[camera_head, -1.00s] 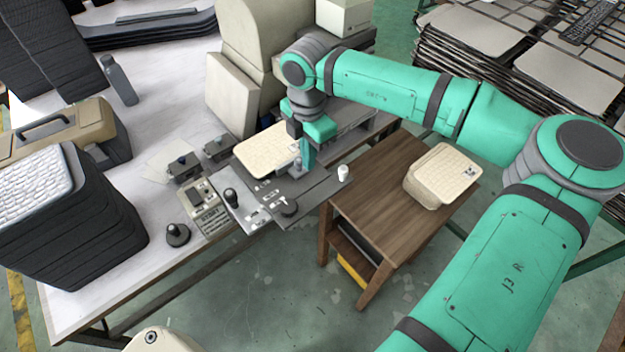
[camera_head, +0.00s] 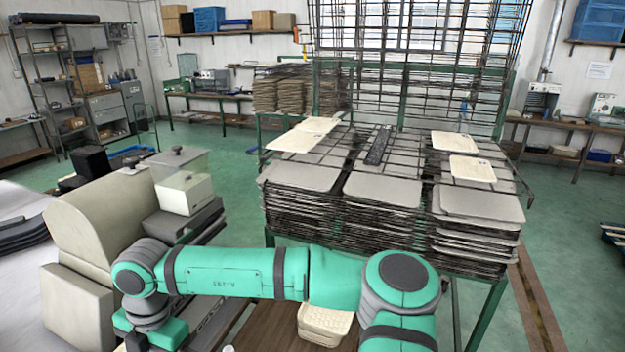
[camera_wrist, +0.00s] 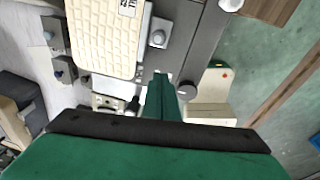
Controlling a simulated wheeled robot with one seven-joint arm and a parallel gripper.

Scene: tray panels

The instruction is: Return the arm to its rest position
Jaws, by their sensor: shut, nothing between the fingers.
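My green arm reaches left across the bottom of the head view, over the wooden side table. The gripper's fingers are cut off below that view. In the wrist view my gripper (camera_wrist: 163,82) points down over the grey machine plate (camera_wrist: 190,50), its narrow green fingers together with nothing between them. A cream textured panel (camera_wrist: 105,35) lies on the machine just left of the fingers, apart from them as far as I can see.
A rack (camera_head: 395,150) with stacked grey panels and several cream panels stands ahead. A cream panel stack (camera_head: 325,322) sits on the wooden side table (camera_head: 262,325), under my arm. A large beige machine (camera_head: 100,225) stands close at the left. Green floor is open beyond.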

